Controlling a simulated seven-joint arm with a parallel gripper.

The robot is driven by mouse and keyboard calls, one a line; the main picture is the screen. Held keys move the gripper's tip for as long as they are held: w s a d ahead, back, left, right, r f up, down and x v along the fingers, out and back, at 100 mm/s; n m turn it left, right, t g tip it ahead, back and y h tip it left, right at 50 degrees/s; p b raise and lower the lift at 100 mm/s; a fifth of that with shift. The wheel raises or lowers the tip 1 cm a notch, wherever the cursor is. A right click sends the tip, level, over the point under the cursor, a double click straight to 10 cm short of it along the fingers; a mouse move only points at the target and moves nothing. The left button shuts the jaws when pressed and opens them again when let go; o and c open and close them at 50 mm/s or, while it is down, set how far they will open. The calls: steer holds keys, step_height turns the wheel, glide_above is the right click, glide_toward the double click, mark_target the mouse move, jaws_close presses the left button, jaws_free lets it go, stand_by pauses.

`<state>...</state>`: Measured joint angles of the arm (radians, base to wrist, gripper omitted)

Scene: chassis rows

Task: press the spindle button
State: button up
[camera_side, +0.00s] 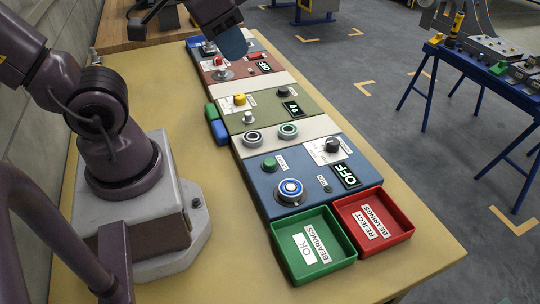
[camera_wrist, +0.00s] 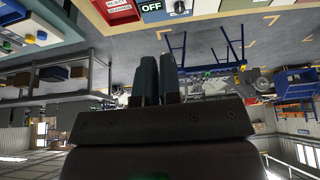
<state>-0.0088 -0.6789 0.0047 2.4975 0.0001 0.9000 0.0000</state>
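The near blue panel (camera_side: 313,178) carries a green button (camera_side: 270,164), a round part with a blue ring (camera_side: 290,190), a black knob (camera_side: 332,145) and a display reading OFF (camera_side: 346,175). The small labels by the buttons are too small to read, so I cannot tell which is the spindle button. An olive panel (camera_side: 275,112) behind has a yellow button (camera_side: 239,99); a red-brown panel (camera_side: 240,72) lies farther back. My gripper (camera_side: 234,50) is above the far end of the row, apart from the near panel. In the wrist view its fingers (camera_wrist: 158,82) are together and empty.
A green tray (camera_side: 335,262) labelled OK bearings and a red tray (camera_side: 398,240) labelled reject bearings stand at the row's near end. Two ringed parts sit on the pale strip (camera_side: 305,134). The table (camera_side: 410,277) is bare at the near right.

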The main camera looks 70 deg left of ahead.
steer(key=w+f+n+g, duration=0.1)
steer(key=f, duration=0.1)
steer(key=w+a+f+n+g, duration=0.1)
steer(key=f+n, duration=0.1)
steer(key=f, duration=0.1)
steer(key=w+a+f+n+g, duration=0.1)
steer(key=w+f+n, duration=0.1)
steer(key=f, duration=0.1)
steer(key=shift+a+f+g, duration=0.1)
steer(key=shift+a+g, duration=0.1)
steer(key=shift+g, duration=0.2)
jaws_close()
steer(key=n+g, duration=0.1)
steer(key=n, duration=1.2)
glide_above(270, 161)
step_height(270, 161, down, 6)
steer(key=shift+f, duration=0.25)
steer(key=shift+f, duration=0.1)
step_height(270, 161, down, 14)
steer(key=shift+r, duration=0.1)
